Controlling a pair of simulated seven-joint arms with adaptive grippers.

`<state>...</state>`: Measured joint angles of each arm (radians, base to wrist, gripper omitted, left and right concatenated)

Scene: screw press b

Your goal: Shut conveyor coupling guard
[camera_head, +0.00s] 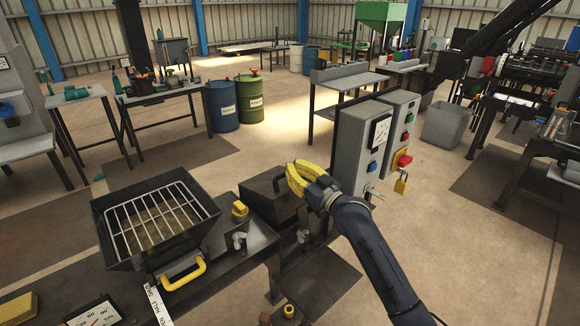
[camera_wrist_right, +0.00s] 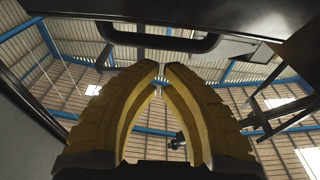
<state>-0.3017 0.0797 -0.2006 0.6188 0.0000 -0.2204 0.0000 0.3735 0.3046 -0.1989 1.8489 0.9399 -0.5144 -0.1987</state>
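A dark box-shaped cover (camera_head: 262,188), which looks like the coupling guard, stands on the machine bench right of the hopper. Whether it is fully down is hard to tell. My right gripper (camera_head: 294,172), with yellow fingers, is at its right end and hides part of it. In the right wrist view the fingertips (camera_wrist_right: 160,68) almost meet, with a thin gap and nothing seen between them. A dark panel with a bar handle (camera_wrist_right: 150,42) shows just beyond the tips, apparently apart from them. My left gripper is out of view.
A hopper with a wire grid (camera_head: 150,217) and a yellow handle (camera_head: 183,274) stand to the left. A grey control box (camera_head: 365,145) with a red knob and yellow padlock (camera_head: 401,186) stands close right of my gripper. Open floor (camera_head: 455,225) lies farther right.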

